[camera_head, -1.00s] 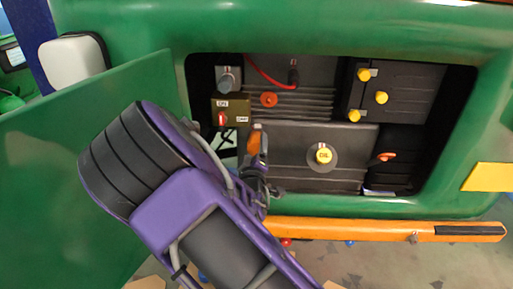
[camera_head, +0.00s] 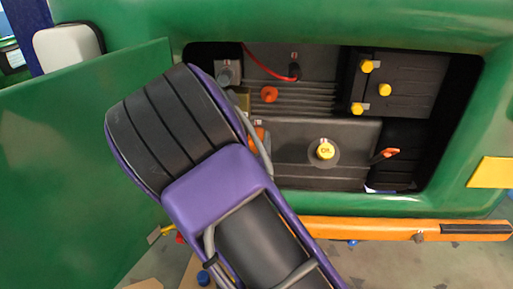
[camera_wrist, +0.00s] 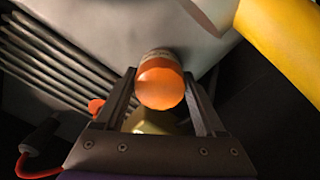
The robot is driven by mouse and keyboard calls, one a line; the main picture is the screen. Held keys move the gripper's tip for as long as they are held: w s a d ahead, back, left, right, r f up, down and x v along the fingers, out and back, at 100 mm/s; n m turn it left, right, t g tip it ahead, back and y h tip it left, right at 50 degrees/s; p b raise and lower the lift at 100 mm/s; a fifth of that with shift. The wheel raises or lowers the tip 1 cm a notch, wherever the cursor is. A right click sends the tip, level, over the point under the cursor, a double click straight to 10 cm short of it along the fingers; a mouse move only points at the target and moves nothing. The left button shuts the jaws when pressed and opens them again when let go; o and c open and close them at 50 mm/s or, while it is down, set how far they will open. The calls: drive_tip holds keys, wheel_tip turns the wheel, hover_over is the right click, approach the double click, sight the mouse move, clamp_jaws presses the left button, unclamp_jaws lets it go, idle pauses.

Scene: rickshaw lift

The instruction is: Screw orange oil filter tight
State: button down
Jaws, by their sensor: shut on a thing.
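The orange oil filter (camera_wrist: 161,84) sits in the wrist view against a grey metal surface, with a pale ring at its base. My gripper (camera_wrist: 161,80) has one finger on each side of it and is shut on it. In the head view my purple and black arm hides my gripper. A small orange part (camera_head: 259,133) shows beside the arm's edge, probably the same filter. Whether the filter sits tight cannot be seen.
A green body frames the open engine bay. Inside are a yellow oil cap (camera_head: 325,150), an orange-red round cap (camera_head: 269,94), a black battery (camera_head: 405,85) with yellow caps and an orange-tipped lever (camera_head: 388,153). A green door panel (camera_head: 80,165) stands left, an orange bar (camera_head: 390,230) below.

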idle(0.4)
drive_tip(key=shift+m+b, duration=0.35)
drive_tip(key=shift+m, duration=0.05)
unclamp_jaws()
drive_tip(key=shift+s, duration=0.1)
drive_tip(key=shift+c, duration=0.2)
drive_tip(key=s, duration=0.7)
drive_tip(key=shift+s+a+p, duration=0.15)
drive_tip(key=shift+s+p, duration=0.2)
drive_tip(key=shift+s, duration=0.05)
